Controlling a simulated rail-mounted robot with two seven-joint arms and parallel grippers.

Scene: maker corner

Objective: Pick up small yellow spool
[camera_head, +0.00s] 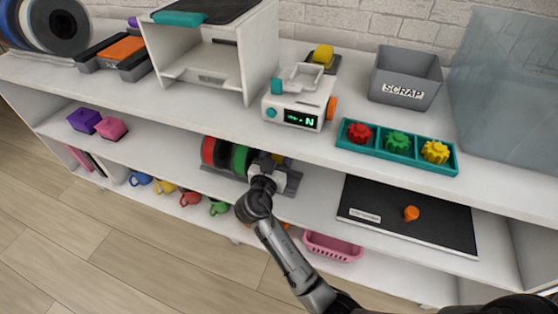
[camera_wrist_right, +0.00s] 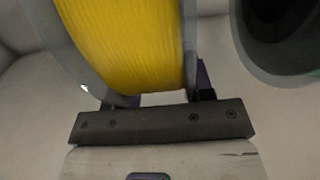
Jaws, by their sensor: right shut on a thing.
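The small yellow spool (camera_wrist_right: 125,40) fills the upper middle of the right wrist view, yellow filament between grey flanges. My right gripper (camera_wrist_right: 160,100) is shut on it, with dark fingers at its lower edge. I cannot tell whether the spool still touches the holder. My left gripper is not in view.
A red spool (camera_head: 208,151) and a green spool (camera_head: 240,158) stand close left of my right gripper. The upper shelf edge passes just above it. A black mat (camera_head: 385,230) with an orange piece (camera_head: 411,213) lies to the right. A pink basket (camera_head: 332,248) is below.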

